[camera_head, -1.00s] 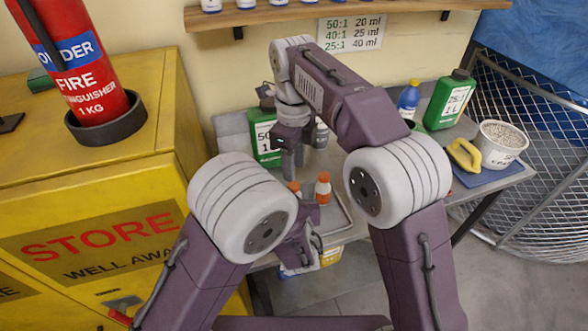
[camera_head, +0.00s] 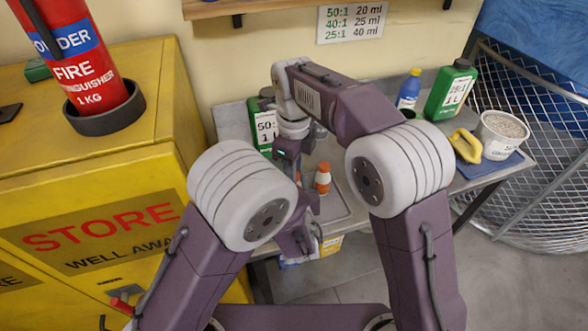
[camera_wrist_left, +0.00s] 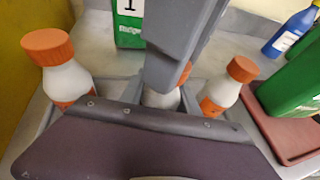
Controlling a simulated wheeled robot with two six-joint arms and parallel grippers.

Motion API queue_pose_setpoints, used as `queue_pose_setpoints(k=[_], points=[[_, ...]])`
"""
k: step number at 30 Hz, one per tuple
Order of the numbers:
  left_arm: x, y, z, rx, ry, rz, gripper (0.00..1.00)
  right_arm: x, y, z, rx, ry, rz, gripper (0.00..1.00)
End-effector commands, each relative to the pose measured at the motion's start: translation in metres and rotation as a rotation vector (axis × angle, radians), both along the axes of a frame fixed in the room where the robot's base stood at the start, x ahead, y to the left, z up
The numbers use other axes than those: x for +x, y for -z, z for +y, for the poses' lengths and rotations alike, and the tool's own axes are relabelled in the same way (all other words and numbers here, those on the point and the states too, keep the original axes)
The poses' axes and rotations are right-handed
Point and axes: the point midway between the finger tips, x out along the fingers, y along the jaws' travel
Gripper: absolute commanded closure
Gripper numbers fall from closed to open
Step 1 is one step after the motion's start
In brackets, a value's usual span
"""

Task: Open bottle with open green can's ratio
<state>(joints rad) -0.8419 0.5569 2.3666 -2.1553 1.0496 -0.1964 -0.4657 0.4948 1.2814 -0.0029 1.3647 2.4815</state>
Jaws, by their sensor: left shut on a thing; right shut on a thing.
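Several white bottles with orange caps stand in a grey tray. One bottle (camera_wrist_left: 68,78) is at left and one (camera_wrist_left: 224,88) at right in the left wrist view; the latter seems to be the bottle (camera_head: 323,179) in the head view. The middle bottle (camera_wrist_left: 164,98) is mostly hidden. My left gripper (camera_head: 311,236) is low in front of the tray, shut on this bottle's body. My right gripper (camera_head: 296,180) comes from above, shut at its orange cap, which barely shows. A green can (camera_head: 265,128) marked 50:1 stands behind; another (camera_head: 452,90), marked 25:1, stands right. Which can is open is unclear.
A green can (camera_wrist_left: 295,88) on a reddish mat is close at right in the left wrist view. A ratio card (camera_head: 350,22) hangs on the wall. A blue bottle (camera_head: 409,90) and a white tub (camera_head: 500,135) stand right. The yellow cabinet (camera_head: 90,190) bounds the left.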

Motion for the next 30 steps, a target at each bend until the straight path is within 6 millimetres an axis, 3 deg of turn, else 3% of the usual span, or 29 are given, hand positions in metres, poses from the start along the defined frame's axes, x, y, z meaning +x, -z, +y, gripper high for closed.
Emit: queue_pose_setpoints(k=[5,28,29,30], points=[[0.0,-0.0001,0.0,0.0,0.0,0.0,1.0,0.0001,-0.0004,0.0,0.0,-0.383,0.0,1.0],[0.0,0.0001,0.0001,0.0,0.0,0.0,1.0,0.0008,-0.0022,0.0005,-0.003,-3.038,0.006,1.0],[0.0,0.0001,0.0002,0.0,0.0,0.0,1.0,0.0008,-0.0023,0.0005,0.002,3.141,-0.007,1.0],[0.0,0.0001,0.0001,0.0,0.0,0.0,1.0,0.0008,-0.0024,0.0005,0.002,3.004,-0.006,1.0]])
